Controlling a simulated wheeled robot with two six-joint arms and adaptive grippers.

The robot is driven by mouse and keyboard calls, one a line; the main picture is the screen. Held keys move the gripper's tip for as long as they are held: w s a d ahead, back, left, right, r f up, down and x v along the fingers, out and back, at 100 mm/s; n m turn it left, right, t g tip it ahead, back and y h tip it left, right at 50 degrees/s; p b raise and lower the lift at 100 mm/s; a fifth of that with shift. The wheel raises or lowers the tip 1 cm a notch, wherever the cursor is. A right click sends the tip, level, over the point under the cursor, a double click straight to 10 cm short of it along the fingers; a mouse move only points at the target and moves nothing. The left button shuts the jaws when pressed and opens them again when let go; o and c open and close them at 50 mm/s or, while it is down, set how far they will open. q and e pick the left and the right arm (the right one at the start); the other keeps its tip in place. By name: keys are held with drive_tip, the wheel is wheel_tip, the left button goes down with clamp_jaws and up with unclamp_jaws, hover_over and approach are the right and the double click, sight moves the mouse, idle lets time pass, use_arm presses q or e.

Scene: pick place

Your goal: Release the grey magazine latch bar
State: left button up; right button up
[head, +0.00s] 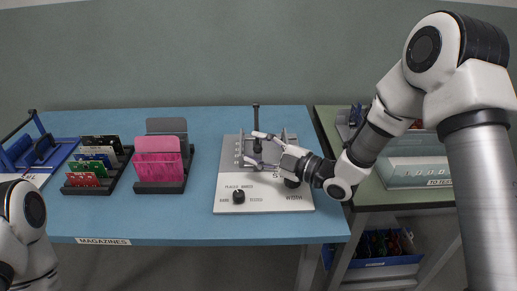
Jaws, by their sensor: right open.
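A light grey panel fixture (230,182) with printed labels and black knobs lies on the blue table. At its back stand grey uprights and a black post (256,115). My right gripper (251,147) is open over the back part of the fixture, its fingers pointing left beside the uprights. The grey latch bar cannot be clearly told apart from the grey metalwork and my fingers there. I cannot tell whether the fingers touch it. My left arm shows only at the lower left edge; its gripper is out of the picture.
A pink magazine (158,160) stands in a black holder, with a grey one (167,127) behind. Left of it, a black rack (120,165) holds several small boards. A blue fixture (45,150) is at far left. A green side table (425,192) carries a clear bin (415,174).

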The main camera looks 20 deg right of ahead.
clamp_jaws()
